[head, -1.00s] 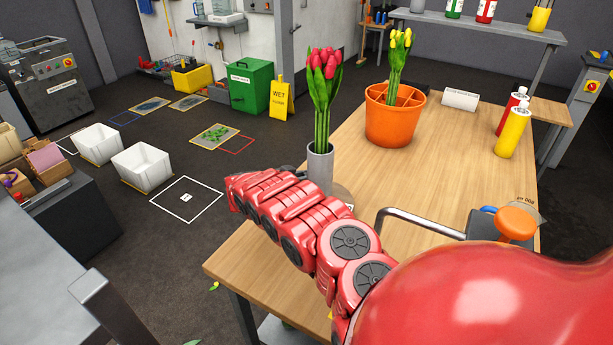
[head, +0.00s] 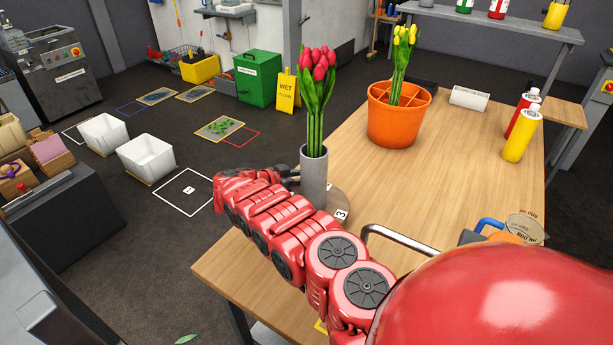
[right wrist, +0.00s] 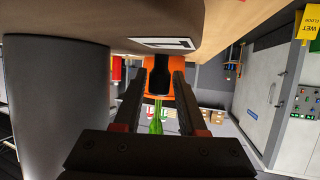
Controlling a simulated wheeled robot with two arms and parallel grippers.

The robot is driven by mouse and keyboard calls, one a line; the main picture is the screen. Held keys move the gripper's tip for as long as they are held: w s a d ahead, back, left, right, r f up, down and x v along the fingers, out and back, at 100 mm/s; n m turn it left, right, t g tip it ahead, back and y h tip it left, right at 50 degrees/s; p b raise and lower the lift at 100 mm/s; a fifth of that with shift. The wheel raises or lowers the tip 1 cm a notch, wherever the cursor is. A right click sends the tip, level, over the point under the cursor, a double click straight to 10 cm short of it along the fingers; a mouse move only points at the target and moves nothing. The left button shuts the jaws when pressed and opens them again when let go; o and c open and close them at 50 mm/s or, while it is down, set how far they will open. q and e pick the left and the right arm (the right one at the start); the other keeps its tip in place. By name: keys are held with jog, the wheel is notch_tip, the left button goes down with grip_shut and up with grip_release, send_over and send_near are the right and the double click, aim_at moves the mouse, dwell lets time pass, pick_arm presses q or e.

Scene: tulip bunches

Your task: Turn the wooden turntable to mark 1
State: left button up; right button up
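The round wooden turntable (head: 335,198) lies at the table's left edge, largely hidden by my right arm. A white mark 3 (head: 342,215) shows at its right side. A grey vase (head: 314,178) with red tulips stands on it. In the right wrist view, which is upside down, the turntable (right wrist: 100,20) fills the top, with a white mark (right wrist: 163,44) that looks like a 1, and the vase (right wrist: 60,110) is at left. My right gripper (right wrist: 163,75) has its fingers apart on either side of a dark peg-like piece (right wrist: 160,80); contact is unclear. My left gripper is out of view.
An orange pot (head: 393,126) with yellow tulips stands behind on the table (head: 450,170). A red bottle (head: 523,112) and a yellow bottle (head: 521,138) stand at right. The table's middle is clear. A yellow sign (head: 288,92) stands on the floor.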

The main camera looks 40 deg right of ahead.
jog(key=shift+o, duration=0.9)
jog(key=v, duration=1.7)
jog(key=shift+a+b, duration=0.3)
jog(key=shift+b, duration=0.05)
